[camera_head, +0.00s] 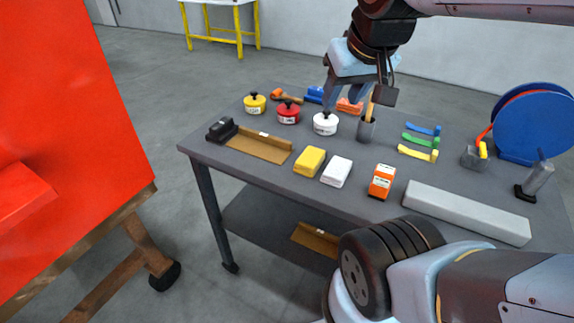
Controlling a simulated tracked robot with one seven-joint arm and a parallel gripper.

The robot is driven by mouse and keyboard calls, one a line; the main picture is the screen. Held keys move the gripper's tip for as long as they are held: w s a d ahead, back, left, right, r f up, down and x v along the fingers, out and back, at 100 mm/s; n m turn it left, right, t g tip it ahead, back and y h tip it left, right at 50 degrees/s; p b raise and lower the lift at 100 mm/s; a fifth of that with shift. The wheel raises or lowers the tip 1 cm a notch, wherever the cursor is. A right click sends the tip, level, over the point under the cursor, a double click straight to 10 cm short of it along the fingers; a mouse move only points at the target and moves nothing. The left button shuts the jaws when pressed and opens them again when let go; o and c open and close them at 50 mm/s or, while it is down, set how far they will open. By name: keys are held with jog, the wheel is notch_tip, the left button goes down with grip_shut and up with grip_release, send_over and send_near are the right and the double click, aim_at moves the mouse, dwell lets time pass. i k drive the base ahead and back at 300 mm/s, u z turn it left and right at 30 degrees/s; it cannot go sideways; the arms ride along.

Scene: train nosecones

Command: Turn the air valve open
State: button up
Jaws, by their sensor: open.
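I cannot pick out the air valve for certain. A small grey block with an orange-red and yellow part (475,155) stands at the right of the workbench, beside a large blue disc (535,124); I cannot tell whether it is the valve. My gripper (347,102) is open and points down over the back middle of the bench.
The dark grey workbench (260,177) holds yellow and red tins, sponges, an orange box (382,181), coloured brushes (420,141) and a long grey bar (467,211). A grey nozzled tool (536,179) lies at right. A large red panel (70,130) stands on the left.

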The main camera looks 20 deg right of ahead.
aim_at(482, 149)
jog(key=u, duration=1.5)
jog(key=i, duration=0.05)
jog(key=z, duration=2.75)
